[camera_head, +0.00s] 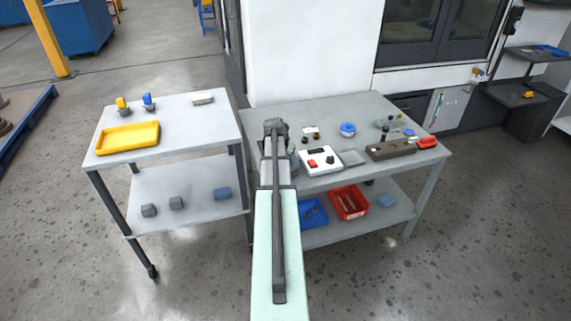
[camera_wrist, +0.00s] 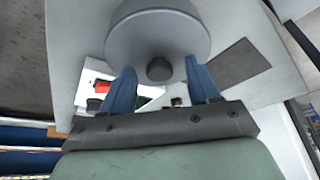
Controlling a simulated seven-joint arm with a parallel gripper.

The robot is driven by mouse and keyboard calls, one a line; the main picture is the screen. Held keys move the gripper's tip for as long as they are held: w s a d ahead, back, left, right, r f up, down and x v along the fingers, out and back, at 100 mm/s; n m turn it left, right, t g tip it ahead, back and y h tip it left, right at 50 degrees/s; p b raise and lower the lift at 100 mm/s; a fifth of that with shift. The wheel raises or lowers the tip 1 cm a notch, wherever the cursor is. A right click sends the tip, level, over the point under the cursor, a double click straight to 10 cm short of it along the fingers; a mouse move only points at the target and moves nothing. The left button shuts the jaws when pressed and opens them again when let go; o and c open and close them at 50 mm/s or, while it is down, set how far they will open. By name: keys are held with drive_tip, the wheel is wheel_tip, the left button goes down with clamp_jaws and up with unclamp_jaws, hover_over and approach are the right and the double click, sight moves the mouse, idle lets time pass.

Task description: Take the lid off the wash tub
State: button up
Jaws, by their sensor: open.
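In the wrist view a round grey lid (camera_wrist: 158,30) with a dark knob (camera_wrist: 159,69) fills the top middle. My gripper (camera_wrist: 161,75) is open, with one blue finger to the left of the knob and one to the right. I see gaps between the knob and both fingers; whether the fingertips are level with the knob I cannot tell. In the head view my arm covers most of this spot, at the left side of the right table (camera_head: 330,112).
A white box with a red button (camera_head: 315,160), a grey plate (camera_head: 352,158), a dark block (camera_head: 391,150) and a blue round part (camera_head: 348,129) lie to the right. A left table carries a yellow tray (camera_head: 128,137). A red bin (camera_head: 349,201) stands on the lower shelf.

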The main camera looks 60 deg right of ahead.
drive_tip(key=shift+c, duration=0.2)
clamp_jaws()
idle(0.3)
